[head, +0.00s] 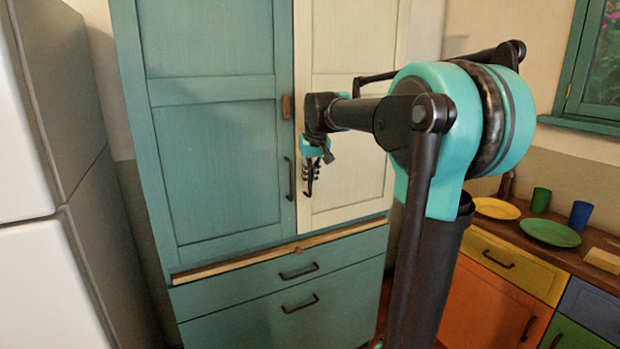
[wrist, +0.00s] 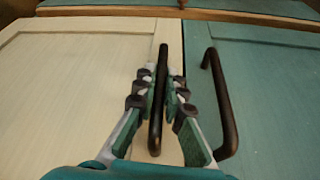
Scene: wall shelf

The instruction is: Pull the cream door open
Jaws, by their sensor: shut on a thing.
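The cream door (head: 343,75) is the right-hand door of the tall cupboard in the head view, and it looks closed or nearly so. It also fills the left of the wrist view (wrist: 80,90). Its dark upright handle (wrist: 158,95) stands between the fingers of my gripper (wrist: 160,95), which are shut on it. In the head view my gripper (head: 312,172) is in front of the door's left edge, and the arm hides part of the door. The handle is mostly hidden there behind the fingers.
The teal door (head: 230,150) with its own dark handle (head: 290,178) adjoins on the left. Teal drawers (head: 240,285) lie below. A fridge (head: 45,140) stands at the left. A counter with plates (head: 550,232) and cups (head: 580,214) is at the right.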

